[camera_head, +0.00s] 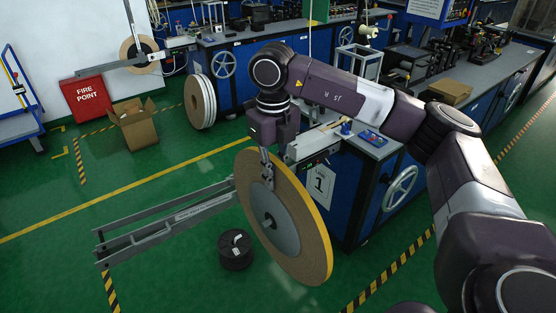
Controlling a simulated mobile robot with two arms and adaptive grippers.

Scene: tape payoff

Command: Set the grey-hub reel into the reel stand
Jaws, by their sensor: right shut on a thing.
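The grey-hub reel (312,245) is a large tan disc with a yellow edge, a grey hub and a dark centre opening. It is upright, turned slightly to the camera. My right gripper (267,178) is shut on the upper part of the reel, its fingers reaching down over the face. The reel stand (165,222), a pair of long grey rails, extends left from behind the reel. The reel hides the right part of the rails, so I cannot tell whether it touches them. My left gripper is not in view.
A black spool (235,250) lies on the green floor below the rails. A blue bench (352,190) marked 1, with a handwheel (400,187), stands right of the reel. White-edged reels (200,101), an open carton (137,126) and a red fire-point box (84,100) are farther back.

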